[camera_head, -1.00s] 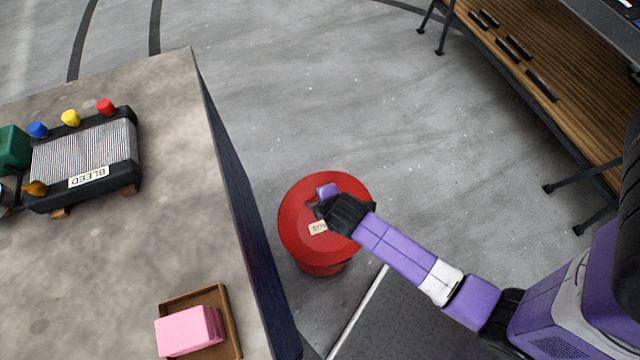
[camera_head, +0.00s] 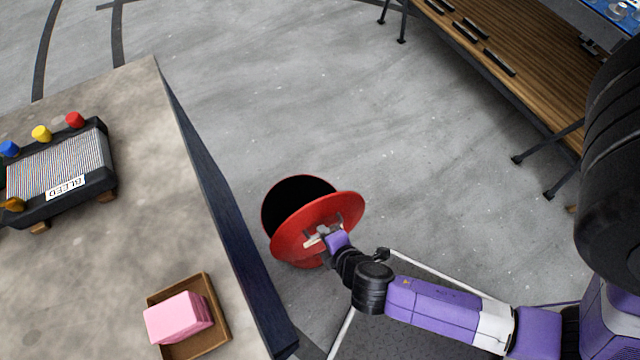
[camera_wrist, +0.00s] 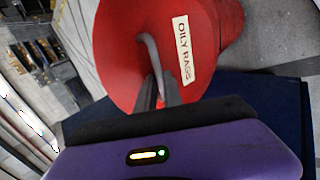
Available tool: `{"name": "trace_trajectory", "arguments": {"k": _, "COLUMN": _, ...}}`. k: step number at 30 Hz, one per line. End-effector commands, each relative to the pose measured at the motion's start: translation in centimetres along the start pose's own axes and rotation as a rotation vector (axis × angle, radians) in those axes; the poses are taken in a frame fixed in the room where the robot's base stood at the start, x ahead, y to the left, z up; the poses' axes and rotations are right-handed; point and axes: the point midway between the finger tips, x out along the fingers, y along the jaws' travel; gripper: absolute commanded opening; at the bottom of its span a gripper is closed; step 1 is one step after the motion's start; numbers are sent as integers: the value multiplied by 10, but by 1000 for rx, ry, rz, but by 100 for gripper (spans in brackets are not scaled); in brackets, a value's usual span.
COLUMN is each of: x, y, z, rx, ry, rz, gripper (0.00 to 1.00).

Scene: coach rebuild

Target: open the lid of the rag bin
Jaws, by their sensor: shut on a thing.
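The red rag bin (camera_head: 268,214) stands on the floor right of the table, its dark inside showing at the top. Its red lid (camera_head: 296,229) is tilted up, with its top face toward my arm. My gripper (camera_head: 327,236) is at the lid's middle, shut on the lid's handle beside the white label. In the wrist view the fingers (camera_wrist: 164,92) close on the grey curved handle (camera_wrist: 150,52), next to the label "OILY RAGS" (camera_wrist: 183,50). The fingers hide part of the handle.
The table (camera_head: 130,240) at left holds a striped device labelled "BLEED" (camera_head: 60,172) and a brown tray (camera_head: 222,318) with a pink block (camera_head: 178,319). A wooden bench (camera_head: 500,50) is at the upper right. Open floor (camera_head: 390,160) lies between them.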

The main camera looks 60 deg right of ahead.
Motion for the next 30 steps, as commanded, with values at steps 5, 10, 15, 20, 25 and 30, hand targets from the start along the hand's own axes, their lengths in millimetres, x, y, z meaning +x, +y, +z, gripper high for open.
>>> {"name": "trace_trajectory", "arguments": {"k": 5, "x": -2, "y": -16, "z": 4, "rx": -4, "ry": -9, "rz": -20, "gripper": 0}}
{"name": "trace_trajectory", "arguments": {"k": 10, "x": -2, "y": -16, "z": 4, "rx": -3, "ry": -10, "rz": -19, "gripper": 0}}
{"name": "trace_trajectory", "arguments": {"k": 15, "x": -2, "y": -16, "z": 5, "rx": -3, "ry": -11, "rz": -19, "gripper": 0}}
{"name": "trace_trajectory", "arguments": {"k": 20, "x": -1, "y": -14, "z": 4, "rx": -3, "ry": -10, "rz": -15, "gripper": 32}}
{"name": "trace_trajectory", "arguments": {"k": 25, "x": -2, "y": -11, "z": 3, "rx": -3, "ry": -8, "rz": -11, "gripper": 32}}
{"name": "trace_trajectory", "arguments": {"k": 30, "x": -5, "y": -10, "z": 3, "rx": -3, "ry": -6, "rz": -9, "gripper": 32}}
